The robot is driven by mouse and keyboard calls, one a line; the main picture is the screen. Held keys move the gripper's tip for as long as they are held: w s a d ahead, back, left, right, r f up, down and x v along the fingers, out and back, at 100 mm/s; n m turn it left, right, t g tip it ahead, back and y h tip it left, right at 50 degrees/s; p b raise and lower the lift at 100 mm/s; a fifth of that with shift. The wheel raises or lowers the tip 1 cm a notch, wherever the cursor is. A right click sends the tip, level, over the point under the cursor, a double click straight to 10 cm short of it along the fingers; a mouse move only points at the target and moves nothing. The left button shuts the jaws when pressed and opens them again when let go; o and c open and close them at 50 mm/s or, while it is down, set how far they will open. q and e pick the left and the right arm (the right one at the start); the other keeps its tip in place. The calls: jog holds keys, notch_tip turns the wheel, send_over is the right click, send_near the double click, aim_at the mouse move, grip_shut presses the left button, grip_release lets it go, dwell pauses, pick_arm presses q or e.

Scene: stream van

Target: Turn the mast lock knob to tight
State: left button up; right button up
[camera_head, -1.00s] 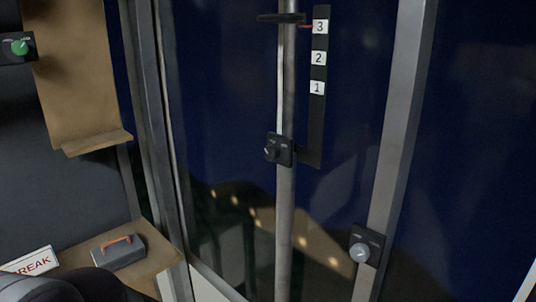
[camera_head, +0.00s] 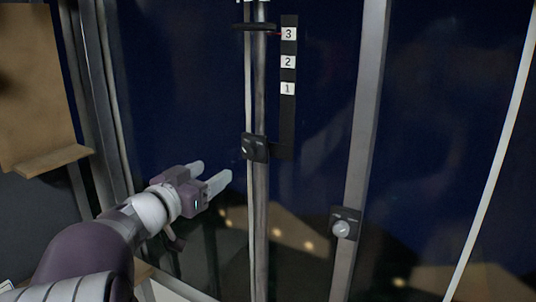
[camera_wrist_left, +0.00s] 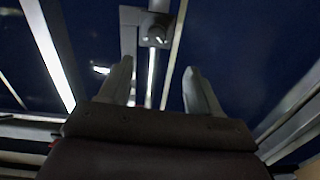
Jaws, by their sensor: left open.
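The mast lock knob (camera_head: 250,148) is a small dark knob with a pale mark, on a black plate clamped to the upright grey mast (camera_head: 260,210). The lettering on its plate is too small to read. My left gripper (camera_head: 212,173) is open and empty, to the left of the knob and a little lower, its fingers pointing right toward the mast and apart from it. In the left wrist view a knob on a dark plate (camera_wrist_left: 155,38) shows beyond and between the open fingertips (camera_wrist_left: 158,70). My right gripper is not in view.
A black scale strip (camera_head: 288,88) numbered 1 to 3 stands right of the mast, with a red pointer near 3. Another knob (camera_head: 342,229), silver on a black plate, is on the grey post (camera_head: 361,140) at right. A brown shelf (camera_head: 52,160) is at left.

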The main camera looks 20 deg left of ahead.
aim_at(247, 152)
pick_arm(q)
jog(key=shift+n, duration=0.3)
jog(key=w+p, duration=0.1)
jog(key=w, duration=0.3)
jog(key=w+d+p, duration=0.1)
jog(key=w, duration=0.3)
jog(key=w+p, duration=0.1)
jog(key=w, duration=0.3)
jog(key=shift+w+d, duration=0.15)
jog(key=shift+w, duration=0.2)
jog(key=shift+w+d, duration=0.1)
jog(key=shift+w, duration=0.35)
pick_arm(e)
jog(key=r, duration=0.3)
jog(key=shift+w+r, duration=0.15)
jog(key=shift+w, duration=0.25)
pick_arm(q)
jog(key=shift+s, duration=0.1)
jog(key=shift+c, duration=0.6)
jog(key=c, duration=0.9)
